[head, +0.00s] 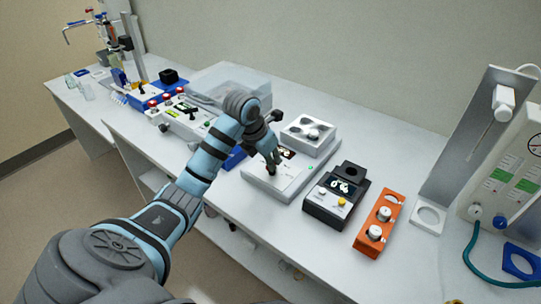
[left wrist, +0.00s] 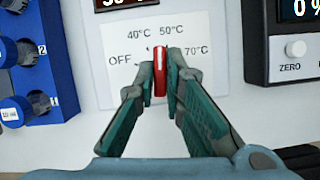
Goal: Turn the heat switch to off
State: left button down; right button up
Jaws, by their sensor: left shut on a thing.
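The heat switch (left wrist: 160,60) is a red lever on a white panel (left wrist: 115,75) in the left wrist view. The panel is marked OFF at left, 40°C and 50°C above, and 70°C at right. The lever stands roughly upright in the picture, between the 40°C and 50°C marks. My left gripper (left wrist: 160,73) is shut on the lever, one finger on each side. In the head view my left gripper (head: 274,160) reaches down to the white heater unit (head: 292,187), its fingers partly hiding the switch. My right gripper is not in view.
A black instrument (head: 325,211) with a digital display and an orange block (head: 367,240) with white knobs stand right of the heater. A blue rack (left wrist: 40,75) with several knobs or caps is close on the left in the wrist view. The table's front strip is fairly clear.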

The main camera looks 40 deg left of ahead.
pick_arm(q)
jog(key=n+y+p, duration=0.1)
jog(key=n, duration=0.2)
jog(key=shift+d+r+p, duration=0.1)
jog(key=shift+p, duration=0.25)
jog(key=shift+n+y, duration=0.6)
jog(key=shift+n, duration=0.6)
jog(key=c, duration=1.7)
grip_release()
jog(key=shift+g, duration=0.3)
